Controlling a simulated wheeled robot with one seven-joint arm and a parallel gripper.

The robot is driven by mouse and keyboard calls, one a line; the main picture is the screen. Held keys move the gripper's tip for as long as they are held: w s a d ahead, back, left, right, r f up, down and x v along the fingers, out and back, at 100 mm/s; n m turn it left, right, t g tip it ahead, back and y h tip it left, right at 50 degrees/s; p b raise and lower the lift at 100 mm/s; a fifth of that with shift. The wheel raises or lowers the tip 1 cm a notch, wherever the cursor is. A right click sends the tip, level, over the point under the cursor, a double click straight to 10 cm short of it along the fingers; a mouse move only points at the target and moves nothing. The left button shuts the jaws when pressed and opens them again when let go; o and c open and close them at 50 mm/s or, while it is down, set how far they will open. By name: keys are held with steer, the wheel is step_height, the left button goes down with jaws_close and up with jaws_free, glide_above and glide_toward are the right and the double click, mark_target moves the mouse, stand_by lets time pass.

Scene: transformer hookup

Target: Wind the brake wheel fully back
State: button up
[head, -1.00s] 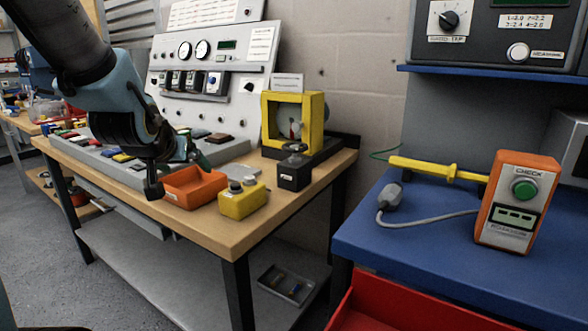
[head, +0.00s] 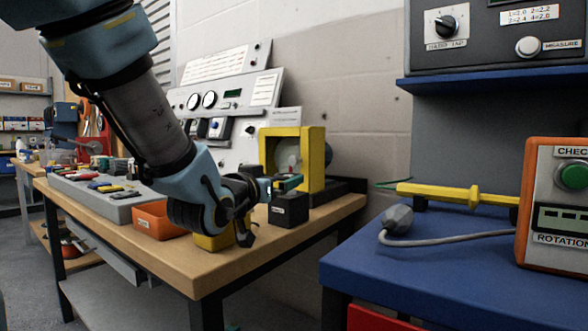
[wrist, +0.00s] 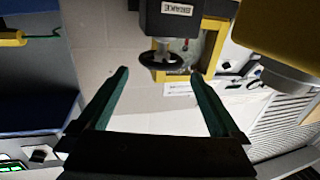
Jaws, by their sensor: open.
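The brake is a dark box (head: 289,211) on the wooden bench, in front of the yellow frame. In the wrist view, which is upside down, the box (wrist: 183,18) shows its BRAKE label. The black brake wheel (wrist: 160,61) stands out from it, on its short stem. In the head view, my gripper (head: 287,184) is at the wheel's height above the box and hides most of the wheel. In the wrist view, my gripper (wrist: 160,73) is open, its two green fingers spread to either side of the wheel. I cannot see contact.
A yellow button box (head: 214,242) sits below my wrist, very near it. The yellow frame (head: 313,152) stands just behind the brake. An orange tray (head: 158,222) is to the left. The blue bench (head: 430,270) at right holds a yellow probe (head: 440,194) and an orange checker.

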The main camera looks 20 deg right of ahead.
mark_target(293, 173)
steer(key=w+d+p, duration=0.1)
steer(key=p, duration=0.4)
steer(key=shift+r+p, duration=0.3)
steer(key=shift+w+p, duration=0.1)
steer(key=shift+p, duration=1.05)
steer(key=x, duration=0.5)
steer(key=p+x, duration=0.1)
steer(key=x, duration=0.2)
steer(key=shift+w+f, duration=0.15)
steer(key=shift+f, duration=0.15)
steer(key=shift+c, duration=0.2)
steer(key=c, duration=1)
steer(key=shift+c, duration=0.2)
steer(key=shift+f+n+t+y, duration=0.1)
steer(key=shift+n+t+y, duration=0.2)
steer(key=shift+t+y, duration=0.15)
